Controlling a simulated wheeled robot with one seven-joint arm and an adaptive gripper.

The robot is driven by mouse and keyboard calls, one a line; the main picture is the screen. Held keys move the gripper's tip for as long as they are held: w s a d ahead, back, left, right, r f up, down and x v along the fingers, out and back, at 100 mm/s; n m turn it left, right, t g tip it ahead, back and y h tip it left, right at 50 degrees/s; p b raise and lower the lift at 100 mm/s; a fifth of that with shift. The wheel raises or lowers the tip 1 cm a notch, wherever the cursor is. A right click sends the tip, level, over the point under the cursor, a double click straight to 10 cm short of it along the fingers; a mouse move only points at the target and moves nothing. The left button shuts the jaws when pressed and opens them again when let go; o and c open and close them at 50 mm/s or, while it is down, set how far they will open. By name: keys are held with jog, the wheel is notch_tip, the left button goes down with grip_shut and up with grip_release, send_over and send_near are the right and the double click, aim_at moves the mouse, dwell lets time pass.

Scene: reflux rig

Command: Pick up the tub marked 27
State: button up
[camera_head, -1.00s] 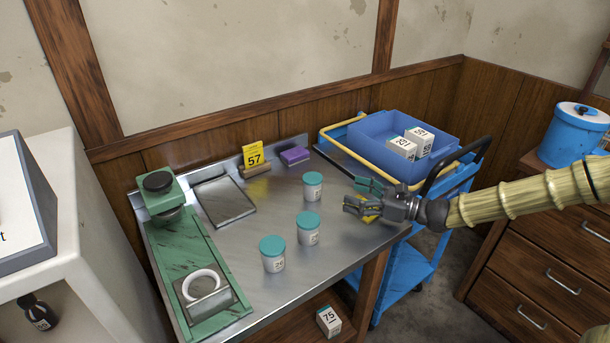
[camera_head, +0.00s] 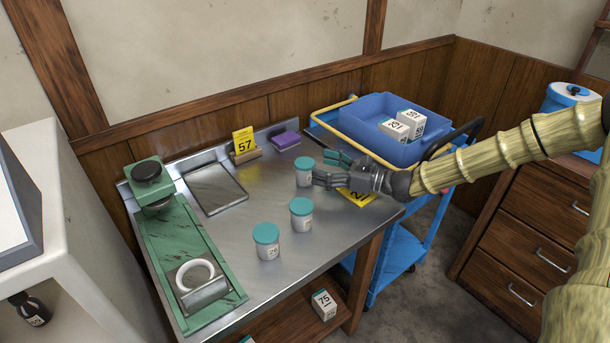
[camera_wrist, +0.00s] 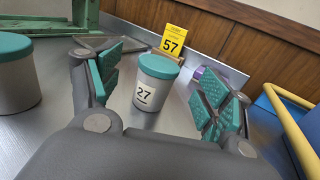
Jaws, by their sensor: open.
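The tub marked 27 (camera_wrist: 150,88) is a pale grey tub with a teal lid, standing upright on the steel table. In the wrist view it sits between and beyond my open fingers, its number facing me. In the head view this tub (camera_head: 305,172) is the farthest of three alike tubs. My gripper (camera_head: 325,170) is open at its right side, fingers pointing at it; in the wrist view the teal-padded fingers (camera_wrist: 160,90) stand on both sides with gaps.
Two more teal-lidded tubs, a middle one (camera_head: 301,214) and a near one (camera_head: 266,241), stand closer to the table's front. A yellow 57 sign (camera_head: 244,143), purple sponge (camera_head: 286,140) and green stand (camera_head: 190,250) are on the table. A blue cart (camera_head: 400,260) adjoins it.

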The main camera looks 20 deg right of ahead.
aim_at(309, 163)
jog(key=shift+p+x, duration=0.3)
jog(key=shift+x, duration=2)
jog(key=shift+d, duration=0.1)
jog(key=shift+w, duration=0.1)
jog(key=c, duration=1.1)
